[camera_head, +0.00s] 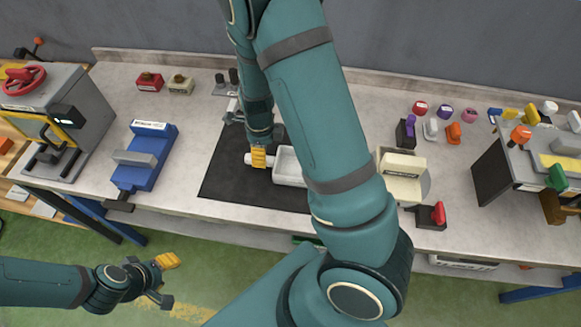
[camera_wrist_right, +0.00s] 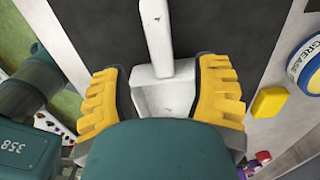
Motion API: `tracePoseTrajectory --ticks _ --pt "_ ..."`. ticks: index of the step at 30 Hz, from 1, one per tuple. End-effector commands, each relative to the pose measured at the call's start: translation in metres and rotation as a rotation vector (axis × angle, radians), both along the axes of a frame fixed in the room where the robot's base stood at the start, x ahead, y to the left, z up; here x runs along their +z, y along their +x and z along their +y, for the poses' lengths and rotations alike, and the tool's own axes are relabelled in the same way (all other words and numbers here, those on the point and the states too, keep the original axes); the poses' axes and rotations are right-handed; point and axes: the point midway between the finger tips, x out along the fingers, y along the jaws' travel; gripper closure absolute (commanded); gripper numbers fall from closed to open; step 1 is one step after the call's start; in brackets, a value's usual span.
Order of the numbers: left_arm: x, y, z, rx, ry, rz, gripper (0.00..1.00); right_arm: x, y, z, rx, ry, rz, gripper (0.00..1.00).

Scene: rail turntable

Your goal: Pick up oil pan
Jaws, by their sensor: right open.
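The oil pan (camera_head: 288,165) is a pale grey tray with a straight handle, lying on a black mat (camera_head: 225,170) on the workbench. My right arm hides part of its right side in the head view. My right gripper (camera_head: 258,157) is over the handle end of the pan. In the right wrist view the open yellow fingers of this gripper (camera_wrist_right: 165,90) stand either side of the pan (camera_wrist_right: 165,98), with its handle (camera_wrist_right: 158,35) pointing up the picture. Whether they touch it is unclear. My left gripper (camera_head: 168,280) is empty, its fingers apart, in front of the bench.
A blue vise (camera_head: 148,155) and a grey machine (camera_head: 75,120) stand left on the bench. A cream-coloured device (camera_head: 403,165) and a red-handled block (camera_head: 432,215) are to the right. A blue-and-white grease container (camera_wrist_right: 308,65) and yellow block (camera_wrist_right: 270,101) show in the wrist view.

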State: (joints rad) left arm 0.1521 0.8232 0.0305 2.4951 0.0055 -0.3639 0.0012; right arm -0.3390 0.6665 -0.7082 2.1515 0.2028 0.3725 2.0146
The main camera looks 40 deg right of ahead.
Motion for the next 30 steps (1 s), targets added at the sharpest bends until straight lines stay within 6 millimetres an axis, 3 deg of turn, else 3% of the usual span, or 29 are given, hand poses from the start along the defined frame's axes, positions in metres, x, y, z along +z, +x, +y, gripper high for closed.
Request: tracePoseTrajectory --ticks 13,23,28,30 --pt "-0.011 0.0 -0.001 0.001 0.002 -0.001 0.53 -0.05 -0.002 -0.005 0.002 -0.001 0.001 0.38" --pt "-0.011 0.0 0.0 0.0 0.003 0.001 0.53 -0.054 -0.001 -0.004 0.002 -0.001 -0.001 0.36" --pt "-0.011 0.0 0.0 0.0 0.002 0.0 0.53 -0.054 -0.001 -0.004 0.002 -0.001 -0.001 0.96" --pt "-0.011 0.0 0.0 0.0 0.002 0.0 0.53 -0.054 -0.001 -0.004 0.002 -0.001 -0.001 1.0"
